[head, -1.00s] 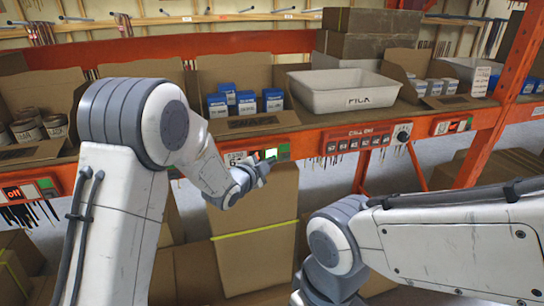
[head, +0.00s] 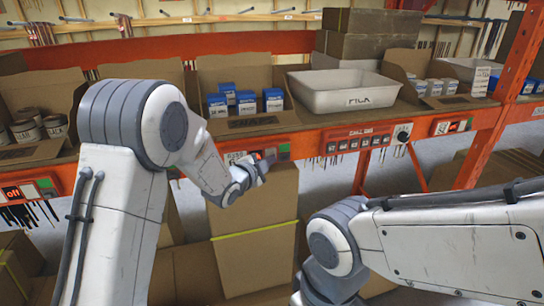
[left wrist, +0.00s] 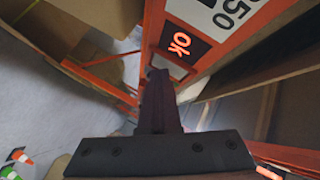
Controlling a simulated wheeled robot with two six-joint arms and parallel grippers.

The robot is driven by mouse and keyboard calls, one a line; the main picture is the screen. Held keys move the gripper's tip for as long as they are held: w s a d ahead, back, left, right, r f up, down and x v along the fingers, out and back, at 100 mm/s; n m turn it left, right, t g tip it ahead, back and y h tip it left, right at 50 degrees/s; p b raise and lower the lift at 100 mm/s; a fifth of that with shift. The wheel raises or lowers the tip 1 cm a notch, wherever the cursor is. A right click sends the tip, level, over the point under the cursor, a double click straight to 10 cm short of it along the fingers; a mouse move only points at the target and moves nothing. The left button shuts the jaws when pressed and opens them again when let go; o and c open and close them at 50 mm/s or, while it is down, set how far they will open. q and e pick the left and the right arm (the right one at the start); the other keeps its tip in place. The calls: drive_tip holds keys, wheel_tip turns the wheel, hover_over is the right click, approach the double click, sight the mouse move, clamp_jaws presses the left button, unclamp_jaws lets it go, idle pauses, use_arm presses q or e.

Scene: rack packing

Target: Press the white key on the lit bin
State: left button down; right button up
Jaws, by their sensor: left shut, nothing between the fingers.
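The bin module (head: 284,151) is on the orange shelf rail, below the open carton of blue-and-white boxes (head: 245,102). My right gripper is out of view.
A white tray (head: 340,101) and open cartons stand on the shelf. Another module (head: 12,192) reading "off" is at the left. A wider red panel (head: 357,141) is right of my gripper. A tall carton (head: 255,250) stands below the rail.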

use_arm(q)
drive_tip(key=shift+s+d+b, duration=0.25)
drive_tip(key=shift+s+b, duration=0.25)
drive_tip(key=shift+s, duration=0.25)
drive_tip(key=shift+s+d+b, duration=0.25)
drive_tip(key=shift+s+b, duration=0.2)
drive_tip(key=shift+s, duration=0.35)
drive_tip(key=shift+s+d+b, duration=0.3)
drive_tip(key=shift+s+b, duration=0.1)
drive_tip(key=shift+s, duration=0.4)
drive_tip(key=shift+s+d+b, duration=0.25)
drive_tip(key=shift+s+b, duration=0.2)
drive_tip(key=shift+s, duration=0.35)
drive_tip(key=s+a+f+n+g+y+b, duration=0.1)
drive_tip(key=s+f+n+g+y, duration=0.1)
drive_tip(key=s, duration=1)
drive_tip(key=s+a+f+n+g+y+b, duration=0.1)
drive_tip(key=s+f+n+g, duration=0.3)
drive_tip(key=s, duration=0.9)
drive_tip(key=s+a+f+n+g+y+b, duration=0.1)
drive_tip(key=s+a+f+n+g+y, duration=0.1)
drive_tip(key=s+g, duration=0.5)
drive_tip(key=s+f+n, duration=0.1)
drive_tip(key=s+f, duration=0.1)
drive_tip(key=s, duration=0.3)
drive_tip(key=shift+s+f+n+g+y, duration=0.15)
drive_tip(key=shift+s+n+g+y, duration=0.15)
drive_tip(key=shift+g+y, duration=0.1)
drive_tip(key=shift+w, duration=0.1)
